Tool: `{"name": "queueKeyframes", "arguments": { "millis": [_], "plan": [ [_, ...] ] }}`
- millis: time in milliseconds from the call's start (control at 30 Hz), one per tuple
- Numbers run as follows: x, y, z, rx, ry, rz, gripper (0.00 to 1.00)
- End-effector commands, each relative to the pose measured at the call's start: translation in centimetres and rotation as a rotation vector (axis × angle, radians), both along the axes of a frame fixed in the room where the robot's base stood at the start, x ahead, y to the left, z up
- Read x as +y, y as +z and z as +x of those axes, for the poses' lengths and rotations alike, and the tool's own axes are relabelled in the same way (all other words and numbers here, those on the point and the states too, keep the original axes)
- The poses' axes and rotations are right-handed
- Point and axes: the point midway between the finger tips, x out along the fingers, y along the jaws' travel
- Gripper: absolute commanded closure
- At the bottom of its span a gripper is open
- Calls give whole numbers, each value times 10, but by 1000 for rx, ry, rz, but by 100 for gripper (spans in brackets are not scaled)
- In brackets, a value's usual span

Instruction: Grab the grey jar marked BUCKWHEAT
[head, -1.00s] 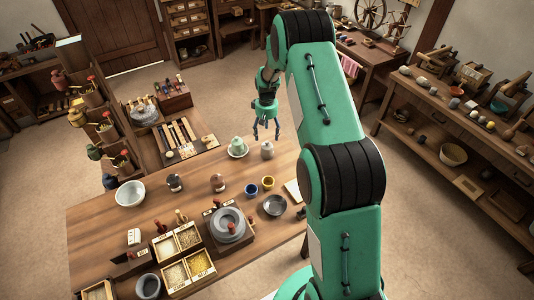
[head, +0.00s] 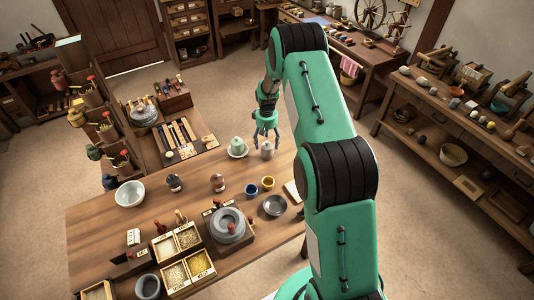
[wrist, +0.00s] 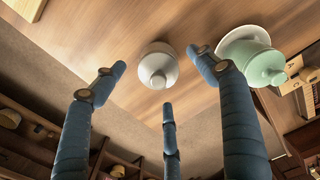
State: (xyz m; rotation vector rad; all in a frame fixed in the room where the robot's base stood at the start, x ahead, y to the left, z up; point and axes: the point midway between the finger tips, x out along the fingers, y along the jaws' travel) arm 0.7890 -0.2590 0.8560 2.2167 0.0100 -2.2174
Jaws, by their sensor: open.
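A small grey lidded jar (head: 267,150) stands upright near the far right edge of the wooden table. It also shows in the wrist view as a pale round jar (wrist: 158,70) with a knobbed lid. No lettering on it is readable. My gripper (head: 266,137) is open and empty, just above the jar in the head view. In the wrist view its three dark blue fingers are spread around the jar's place in the picture, apart from it.
A pale green lidded dish on a saucer (head: 237,147) stands close left of the jar; it is near one finger in the wrist view (wrist: 262,66). Bare table lies between.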

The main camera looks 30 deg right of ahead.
Motion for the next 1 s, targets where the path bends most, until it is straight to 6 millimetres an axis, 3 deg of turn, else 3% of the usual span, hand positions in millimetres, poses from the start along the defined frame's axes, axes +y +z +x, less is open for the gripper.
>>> {"name": "queueKeyframes", "arguments": {
  "millis": [333,933,1000],
  "plan": [
    [0,-37,0,1,0,0,28],
    [0,-39,0,0,0,0,28],
    [0,-39,0,0,0,0,40]
  ]
}}
